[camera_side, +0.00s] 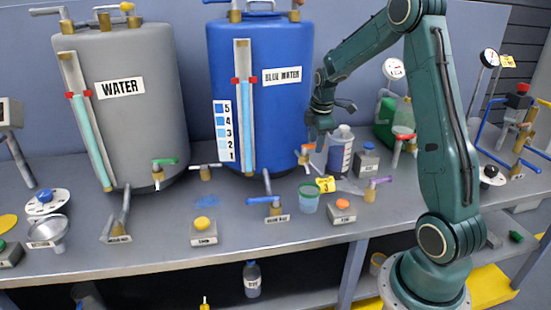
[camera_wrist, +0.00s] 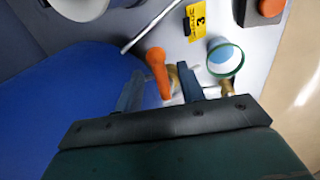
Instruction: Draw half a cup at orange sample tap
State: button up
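The orange sample tap (camera_side: 305,150) is on the right of the blue tank, and its orange handle (camera_wrist: 157,68) also shows in the wrist view. My gripper (camera_side: 319,136) is just above and beside this handle. In the wrist view my gripper (camera_wrist: 160,72) is open, its two dark fingers apart with the handle between them and gaps visible. The cup, with a green rim (camera_side: 308,188), stands upright on the bench below the tap. In the wrist view the cup (camera_wrist: 225,58) looks pale with a blue patch inside; I cannot tell its level.
The blue tank (camera_side: 222,60) is close on the left. A yellow tag marked 3 (camera_side: 325,184) is beside the cup.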

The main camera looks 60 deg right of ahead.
jog(key=shift+f, duration=0.1)
grip_shut()
jog(key=shift+s+a+m, duration=0.1)
jog(key=shift+a+m, duration=0.1)
jog(key=shift+m, duration=0.45)
jog(key=shift+s+a+m, duration=0.1)
jog(key=shift+a+m, duration=0.05)
jog(key=shift+m, duration=0.5)
grip_release()
jog(key=shift+r, duration=0.2)
